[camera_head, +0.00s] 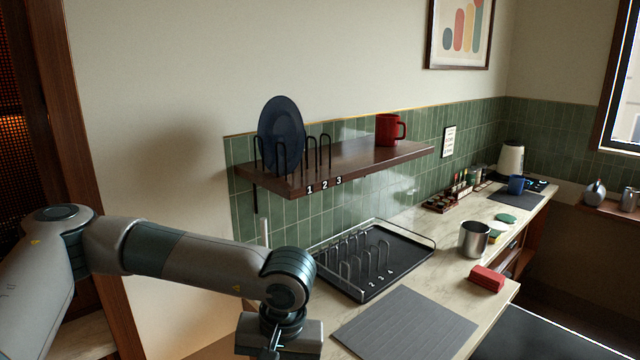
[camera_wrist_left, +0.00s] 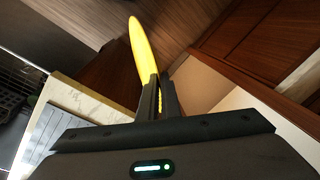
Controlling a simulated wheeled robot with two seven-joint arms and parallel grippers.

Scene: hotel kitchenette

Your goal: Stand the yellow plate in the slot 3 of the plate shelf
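The yellow plate (camera_wrist_left: 146,52) shows edge-on in the left wrist view, its lower end between the fingers. My left gripper (camera_wrist_left: 159,95) is shut on it. In the head view the left gripper's body is at the bottom edge, in front of the counter, and its fingers and the plate are out of frame. The plate shelf (camera_head: 385,158) is a dark wooden wall shelf with black wire dividers (camera_head: 322,152) and labels 1, 2, 3 on its front edge. A dark blue plate (camera_head: 281,135) stands upright at its left end. No plate shows near label 3. My right gripper is not in view.
A red mug (camera_head: 389,129) stands on the shelf's right part. Below, a black drying rack (camera_head: 405,252) with numbered wire slots sits on the counter. A grey mat (camera_head: 405,325), a steel pot (camera_head: 474,239) and a red block (camera_head: 487,278) are nearby.

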